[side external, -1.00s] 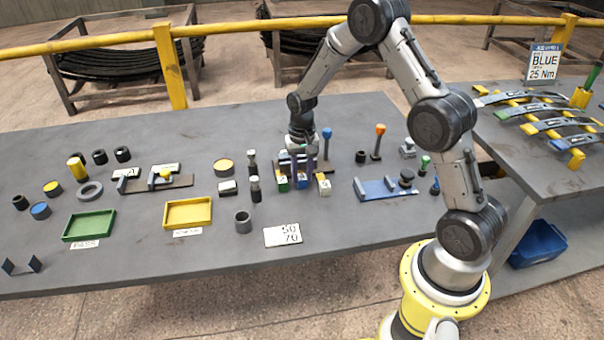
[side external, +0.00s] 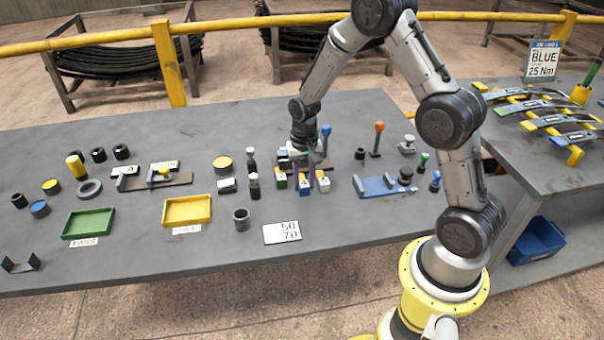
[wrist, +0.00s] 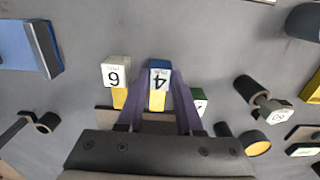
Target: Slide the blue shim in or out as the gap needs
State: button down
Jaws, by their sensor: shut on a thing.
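The blue shim (wrist: 159,74) is a small block with a blue end, a white label marked 4 and a yellow part. My gripper (wrist: 160,80) is shut on it, with a purple finger along each side. In the side view my gripper (side external: 304,187) is low at the dark rack (side external: 285,160), and the blue shim (side external: 305,182) shows between the fingers. A white-and-yellow shim marked 6 (wrist: 116,73) and a green-ended shim (wrist: 199,98) lie either side, apart from the fingers. My fingers and palm hide much of the rack and the gap.
A white card reading 50 over 70 (side external: 282,232) lies in front. Bottle-like pieces (side external: 253,185) stand left of the rack, and a blue fixture (side external: 385,187) lies right. Blue-topped (side external: 326,138) and orange-topped (side external: 379,134) posts stand near the rack. Green (side external: 88,223) and yellow (side external: 187,211) trays are farther left.

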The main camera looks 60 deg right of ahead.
aim_at(304, 185)
jog(key=shift+s+a, duration=0.15)
jog(key=shift+a, duration=0.05)
jog(key=c, duration=0.6)
grip_release()
jog(key=shift+o, duration=0.2)
notch_tip(304, 185, up, 14)
